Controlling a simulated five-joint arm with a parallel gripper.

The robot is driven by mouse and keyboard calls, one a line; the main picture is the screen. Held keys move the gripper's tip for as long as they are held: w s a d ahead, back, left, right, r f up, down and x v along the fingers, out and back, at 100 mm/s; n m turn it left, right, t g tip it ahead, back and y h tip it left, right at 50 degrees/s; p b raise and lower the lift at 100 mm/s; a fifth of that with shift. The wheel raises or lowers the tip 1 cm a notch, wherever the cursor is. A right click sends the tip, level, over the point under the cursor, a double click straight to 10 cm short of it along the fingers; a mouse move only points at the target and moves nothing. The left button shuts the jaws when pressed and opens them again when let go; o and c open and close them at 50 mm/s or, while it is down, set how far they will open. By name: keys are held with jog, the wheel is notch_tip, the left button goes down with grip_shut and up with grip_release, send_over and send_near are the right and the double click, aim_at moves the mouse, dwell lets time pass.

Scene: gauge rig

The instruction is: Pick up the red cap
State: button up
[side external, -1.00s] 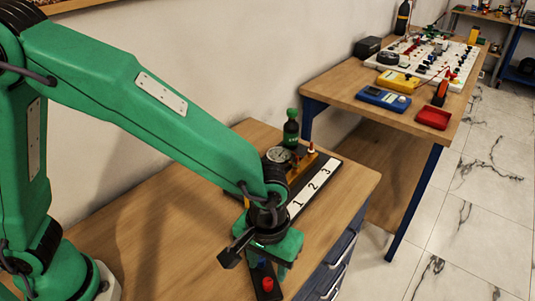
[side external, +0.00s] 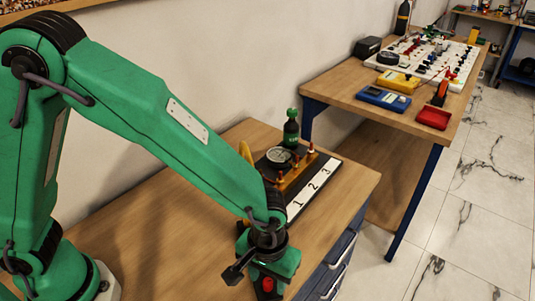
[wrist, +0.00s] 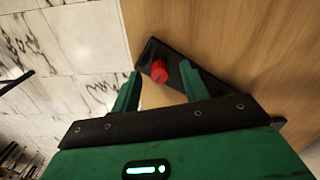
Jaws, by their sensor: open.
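The red cap (side external: 267,285) sits on a dark block near the front edge of the wooden bench in the side external view. In the wrist view the red cap (wrist: 158,72) stands on a dark strip. My gripper (wrist: 160,69) is open, with its green fingertips to the left and right of the cap in the picture. I cannot tell whether they have reached down to its height. In the side external view my gripper (side external: 268,272) is just above the cap and hides part of its block.
Behind my gripper are a round gauge (side external: 278,156) on a brass rig, a green-topped dark bottle (side external: 291,129), and a white strip (side external: 314,188) numbered 1 to 3. Bare bench (side external: 150,220) lies left. A second table (side external: 345,85) holds meters and a red tray (side external: 433,118).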

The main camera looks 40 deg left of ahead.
aim_at(268, 282)
grip_shut()
jog(key=shift+r, duration=0.15)
dwell(0.4)
jog(key=shift+r, duration=0.5)
notch_tip(268, 282, up, 3)
jog(key=shift+r, duration=0.1)
jog(key=s+d+r, duration=0.3)
jog(key=s+r, duration=0.3)
jog(key=s, duration=0.5)
jog(key=shift+s+r, duration=0.15)
jog(key=shift+r, duration=0.15)
